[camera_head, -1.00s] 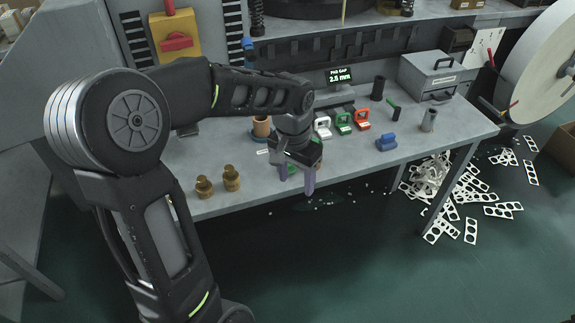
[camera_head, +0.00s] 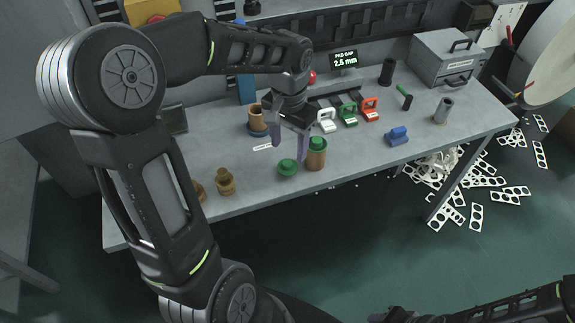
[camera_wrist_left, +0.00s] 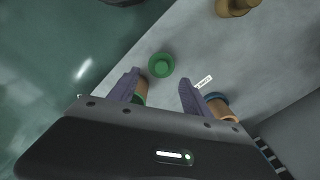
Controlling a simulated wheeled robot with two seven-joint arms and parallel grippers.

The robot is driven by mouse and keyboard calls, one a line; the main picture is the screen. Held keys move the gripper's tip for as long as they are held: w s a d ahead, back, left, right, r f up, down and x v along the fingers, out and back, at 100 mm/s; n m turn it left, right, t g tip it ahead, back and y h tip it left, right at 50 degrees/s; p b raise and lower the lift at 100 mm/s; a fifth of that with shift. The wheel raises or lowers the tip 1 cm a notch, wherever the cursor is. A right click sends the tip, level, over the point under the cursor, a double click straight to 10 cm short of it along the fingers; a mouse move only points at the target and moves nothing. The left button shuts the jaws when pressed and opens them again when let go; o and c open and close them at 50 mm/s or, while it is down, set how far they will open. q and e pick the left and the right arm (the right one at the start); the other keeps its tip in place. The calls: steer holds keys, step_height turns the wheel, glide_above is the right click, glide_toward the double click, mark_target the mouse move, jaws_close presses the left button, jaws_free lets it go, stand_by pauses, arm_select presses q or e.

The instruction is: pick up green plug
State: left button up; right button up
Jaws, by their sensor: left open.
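A green plug (camera_head: 288,167), a short stepped knob, stands on the bench near its front edge. In the left wrist view the green plug (camera_wrist_left: 161,66) lies just beyond the fingertips, roughly centred between them. A second green piece (camera_head: 317,143) sits on top of a tan cup (camera_head: 317,159) to the right. My left gripper (camera_head: 289,143) points down with its purple fingers apart and empty, above and behind the plug. In the left wrist view one finger of this gripper (camera_wrist_left: 160,80) partly hides the tan cup. Part of my right arm shows at the lower right, its gripper not visible.
A tan cup on a blue base (camera_head: 257,122) stands behind left of the gripper. Brass pieces (camera_head: 224,182) stand to the left. White, green and red clamp-like tools (camera_head: 348,115) and a blue block (camera_head: 397,137) are to the right. The bench front edge is close.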

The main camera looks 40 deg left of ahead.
mark_target(288, 163)
arm_select(q)
steer(key=shift+f, duration=1.15)
steer(key=shift+a+f, duration=0.1)
steer(key=shift+f, duration=2.55)
steer(key=c, duration=1.1)
steer(key=shift+r, duration=0.1)
step_height(288, 163, up, 10)
